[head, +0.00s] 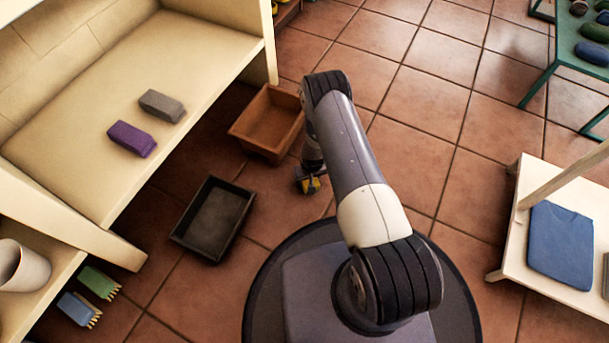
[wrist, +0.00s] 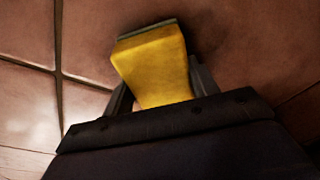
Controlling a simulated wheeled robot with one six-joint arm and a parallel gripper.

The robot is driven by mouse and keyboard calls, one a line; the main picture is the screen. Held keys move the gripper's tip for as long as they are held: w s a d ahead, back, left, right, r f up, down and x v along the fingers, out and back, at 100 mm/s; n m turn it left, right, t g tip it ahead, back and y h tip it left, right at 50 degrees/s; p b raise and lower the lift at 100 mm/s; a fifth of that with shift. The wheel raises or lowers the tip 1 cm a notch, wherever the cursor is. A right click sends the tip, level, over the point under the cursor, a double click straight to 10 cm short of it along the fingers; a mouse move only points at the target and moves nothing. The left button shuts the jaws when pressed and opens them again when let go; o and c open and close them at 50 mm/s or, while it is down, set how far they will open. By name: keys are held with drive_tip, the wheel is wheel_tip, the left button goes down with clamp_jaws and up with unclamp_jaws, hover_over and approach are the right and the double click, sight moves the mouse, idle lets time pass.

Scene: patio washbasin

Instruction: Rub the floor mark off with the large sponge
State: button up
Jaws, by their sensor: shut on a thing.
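My gripper (head: 309,186) hangs low over the tiled floor. It is shut on a yellow sponge (wrist: 156,65) with a thin dark grey-green layer at its far face. In the wrist view, a dark, soft-edged patch (wrist: 215,28) shows on the tiles beside and beyond the sponge. I cannot tell whether this is the floor mark or shadow. My arm hides part of the floor in the head view.
A brown box (head: 242,127) and a dark tray (head: 181,236) stand on the floor left of my gripper. A purple block (head: 132,139) and a grey block (head: 162,106) lie on the bench (head: 60,150). A low stand (head: 508,262) with a blue item is at right. Upper-middle floor is clear.

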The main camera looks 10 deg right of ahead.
sight(317, 181)
drive_tip(key=shift+s+d, duration=0.85)
drive_tip(key=shift+d, duration=0.2)
drive_tip(key=shift+s+d, duration=0.8)
drive_tip(key=shift+d, duration=0.25)
drive_tip(key=shift+s+d+r, duration=0.1)
drive_tip(key=shift+s+d, duration=0.1)
drive_tip(key=shift+d, duration=0.1)
drive_tip(key=shift+w+a+r+p, duration=0.2)
drive_tip(key=shift+w+a+p, duration=0.1)
drive_tip(key=shift+p, duration=0.15)
drive_tip(key=shift+w+a+f+p, duration=0.1)
drive_tip(key=shift+w+a+p, duration=0.2)
drive_tip(key=shift+a+p, duration=0.25)
drive_tip(key=shift+w+a+f+b, duration=0.25)
drive_tip(key=shift+f+b, duration=0.15)
drive_tip(key=shift+b, duration=0.4)
drive_tip(key=shift+w+a, duration=0.1)
drive_tip(key=shift+a, duration=0.05)
drive_tip(key=shift+w+a+r+b, duration=0.15)
drive_tip(key=shift+b, duration=0.15)
drive_tip(key=shift+w+a+b, duration=0.45)
drive_tip(key=shift+w+a, duration=0.1)
drive_tip(key=shift+a, duration=0.25)
drive_tip(key=shift+w+a+r, duration=0.1)
drive_tip(key=shift+w+a, duration=0.3)
drive_tip(key=shift+a, duration=0.2)
drive_tip(key=shift+w+a, duration=0.1)
